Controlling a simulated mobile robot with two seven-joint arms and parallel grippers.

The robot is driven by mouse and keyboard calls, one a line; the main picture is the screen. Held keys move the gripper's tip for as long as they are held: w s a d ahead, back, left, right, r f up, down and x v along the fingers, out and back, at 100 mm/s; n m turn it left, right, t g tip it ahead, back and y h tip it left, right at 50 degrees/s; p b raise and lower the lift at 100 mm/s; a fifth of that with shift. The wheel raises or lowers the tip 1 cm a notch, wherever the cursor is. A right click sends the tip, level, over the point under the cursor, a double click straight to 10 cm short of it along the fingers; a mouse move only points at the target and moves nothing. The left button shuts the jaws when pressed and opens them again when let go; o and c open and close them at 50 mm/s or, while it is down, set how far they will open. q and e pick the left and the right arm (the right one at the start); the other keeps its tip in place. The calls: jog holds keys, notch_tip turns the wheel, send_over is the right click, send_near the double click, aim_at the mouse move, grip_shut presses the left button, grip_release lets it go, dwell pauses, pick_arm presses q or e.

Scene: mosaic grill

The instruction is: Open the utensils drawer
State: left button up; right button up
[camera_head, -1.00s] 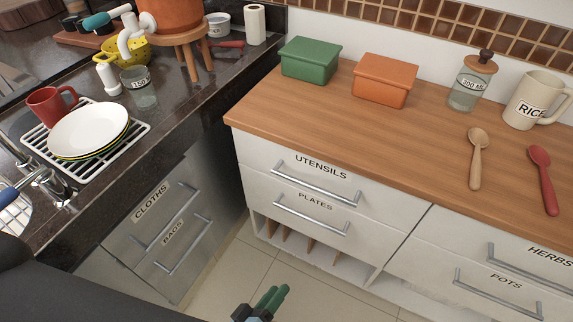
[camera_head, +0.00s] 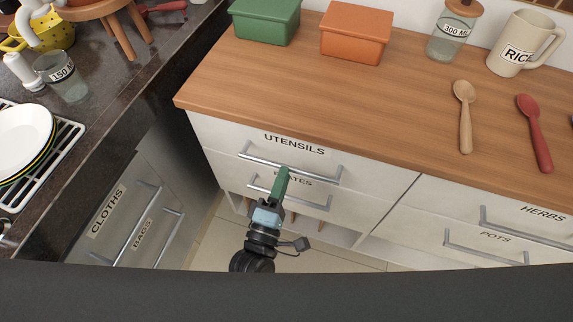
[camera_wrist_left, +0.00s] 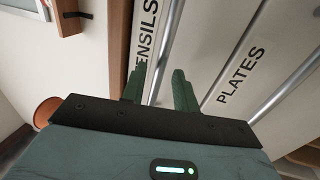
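The utensils drawer (camera_head: 222,134) is shut, a white front under the wooden counter with its label at the top. Its silver bar handle (camera_head: 318,174) runs across the front. My left gripper (camera_head: 284,171) has green fingers and is at the middle of this handle. In the left wrist view the fingers (camera_wrist_left: 158,88) are apart, and the utensils handle (camera_wrist_left: 170,40) shows in the gap between them. I cannot tell whether they touch it. My right gripper is not in view.
The plates drawer handle (camera_head: 262,188) is just below, close to my left gripper. The herbs drawer (camera_head: 470,195) is to the right. Grey cloths and bags drawers stand at the left. Boxes (camera_head: 356,32), spoons (camera_head: 465,115) and a rice mug (camera_head: 518,48) are on the counter.

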pick_arm(q)
jog(key=shift+x, duration=1.7)
grip_shut()
